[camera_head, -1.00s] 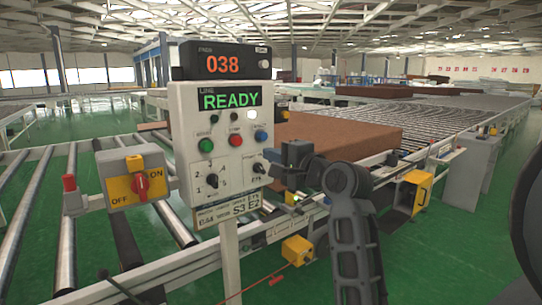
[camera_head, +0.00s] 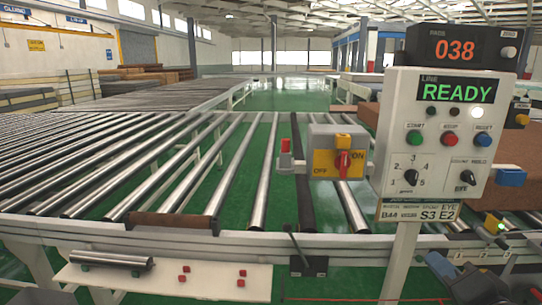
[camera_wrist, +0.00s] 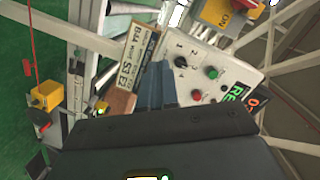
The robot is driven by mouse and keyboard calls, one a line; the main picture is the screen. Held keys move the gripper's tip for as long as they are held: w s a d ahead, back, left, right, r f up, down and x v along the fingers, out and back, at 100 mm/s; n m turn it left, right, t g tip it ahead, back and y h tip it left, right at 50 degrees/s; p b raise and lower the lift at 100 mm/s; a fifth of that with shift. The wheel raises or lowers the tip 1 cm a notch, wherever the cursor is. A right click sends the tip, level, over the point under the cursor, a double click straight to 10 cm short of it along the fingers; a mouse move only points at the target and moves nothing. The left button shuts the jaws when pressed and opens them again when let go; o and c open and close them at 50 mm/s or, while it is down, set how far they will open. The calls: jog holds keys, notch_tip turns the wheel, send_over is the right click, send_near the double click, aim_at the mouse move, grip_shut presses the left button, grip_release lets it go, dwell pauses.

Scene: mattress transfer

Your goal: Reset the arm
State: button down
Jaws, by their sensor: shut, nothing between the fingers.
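My gripper (camera_wrist: 156,88) shows in the wrist view as bluish-grey fingers held together, empty, in front of the control panel and its label plate. I cannot tell whether they touch it. Dark arm parts of mine show at the lower right corner of the head view. The control panel (camera_head: 440,112) stands on a white post at the right and also shows tilted in the wrist view (camera_wrist: 212,75). Its display reads READY and the counter (camera_head: 462,48) above reads 038. A brown mattress (camera_head: 515,160) is partly hidden behind the panel.
A yellow and grey ON/OFF switch box (camera_head: 338,152) with a red knob stands left of the panel. Roller conveyors (camera_head: 180,165) fill the middle and left. A white shelf (camera_head: 165,281) holds a loose roller and red buttons. Green floor shows between conveyors.

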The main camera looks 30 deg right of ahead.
jog(key=s+a+f+n+y, duration=0.2)
jog(key=s+a+f+n, duration=0.3)
jog(key=a, duration=0.4)
jog(key=s+a+n+y, duration=0.5)
jog(key=s+a+n, duration=0.6)
jog(key=s+a, duration=0.4)
jog(key=shift+s+f+n, duration=0.4)
jog(key=shift+s, duration=0.35)
